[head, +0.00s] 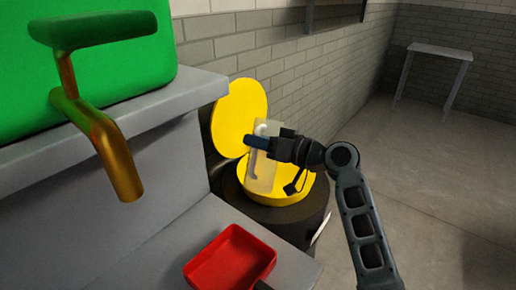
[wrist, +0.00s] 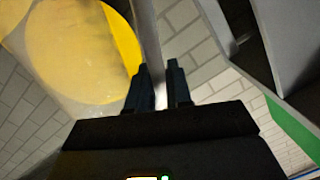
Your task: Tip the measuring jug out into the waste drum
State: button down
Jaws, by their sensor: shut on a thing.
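The measuring jug (head: 262,172) is a clear, see-through vessel in the head view. It is roughly upright, in front of the raised yellow lid and over the waste drum's opening. My gripper (head: 257,142) is shut on the jug, coming from the right. In the wrist view my gripper's fingers (wrist: 158,88) close on a pale upright bar, seemingly the jug's handle (wrist: 147,38). The waste drum (head: 286,214) is dark with a yellow top, and its round yellow lid (head: 238,112) stands open behind. What the jug contains cannot be made out.
A grey stepped chassis (head: 120,195) fills the left, close beside the drum. A green body (head: 90,75) and a bent orange pipe (head: 100,135) overhang it. A red tray (head: 232,262) sits on the lower ledge. A brick wall stands behind; the floor at right is clear up to a small table (head: 440,51).

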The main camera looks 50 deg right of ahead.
aim_at(259, 162)
jog(key=shift+f+n+b, duration=0.3)
jog(key=shift+f+b, duration=0.05)
jog(key=f+n+b, duration=0.1)
jog(key=b, duration=0.2)
jog(key=f+n+b, duration=0.1)
jog(key=b, duration=0.3)
jog(key=f+n+t+b, duration=0.1)
jog(key=f+n+b, duration=0.1)
jog(key=b, duration=0.2)
jog(key=shift+w+d, duration=0.1)
jog(key=shift+d, duration=0.25)
jog(key=shift+b, duration=0.65)
jog(key=shift+n, duration=0.3)
jog(key=shift+d, duration=0.1)
